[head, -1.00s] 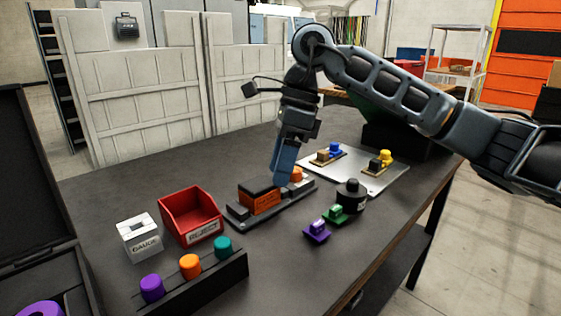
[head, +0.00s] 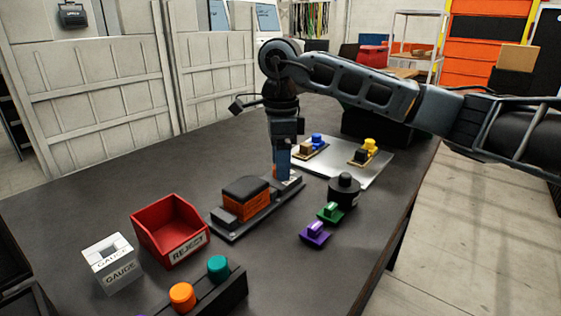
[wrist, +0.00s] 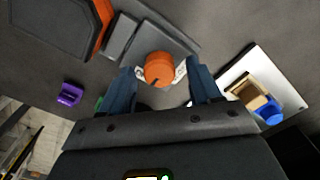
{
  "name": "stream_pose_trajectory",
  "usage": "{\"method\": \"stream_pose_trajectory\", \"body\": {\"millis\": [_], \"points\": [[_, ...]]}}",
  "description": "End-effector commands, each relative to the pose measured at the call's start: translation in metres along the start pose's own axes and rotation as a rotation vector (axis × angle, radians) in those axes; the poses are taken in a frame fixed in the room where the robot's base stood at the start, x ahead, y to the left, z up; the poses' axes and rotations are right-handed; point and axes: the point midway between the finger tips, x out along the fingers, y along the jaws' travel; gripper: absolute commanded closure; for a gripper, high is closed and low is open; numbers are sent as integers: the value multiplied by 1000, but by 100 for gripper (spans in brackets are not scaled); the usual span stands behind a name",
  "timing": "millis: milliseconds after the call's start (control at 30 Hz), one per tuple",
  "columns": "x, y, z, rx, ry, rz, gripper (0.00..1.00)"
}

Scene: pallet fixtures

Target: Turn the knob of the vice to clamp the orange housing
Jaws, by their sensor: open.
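The vice (head: 260,214) is a long dark plate on the bench with blocks on it. The orange housing (head: 243,205), dark on top, sits on it between the blocks; its edge also shows at the upper left of the wrist view (wrist: 104,22). The round orange knob (wrist: 160,69) is at the vice's far end, mostly hidden by my gripper in the head view. My gripper (head: 282,177) points down over that end. In the wrist view its open fingers (wrist: 162,75) stand on either side of the knob, with pale pieces beside it. I cannot tell whether they touch it.
A red reject bin (head: 170,230) and a white gauge block (head: 109,262) stand left of the vice. A purple part (head: 315,234), a green part (head: 330,212) and a black cylinder (head: 344,190) stand close on the right. A pale plate (head: 345,173) with small parts lies behind.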

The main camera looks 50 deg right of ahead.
Motion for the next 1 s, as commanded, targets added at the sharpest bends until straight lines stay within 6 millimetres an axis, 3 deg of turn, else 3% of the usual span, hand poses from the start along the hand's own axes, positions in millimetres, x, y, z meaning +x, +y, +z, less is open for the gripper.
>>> {"method": "stream_pose_trajectory", "body": {"millis": [333,900,1000], "points": [[5,0,0,0,0,0,37],[5,0,0,0,-1,0,92],[5,0,0,-1,0,-1,93]]}}
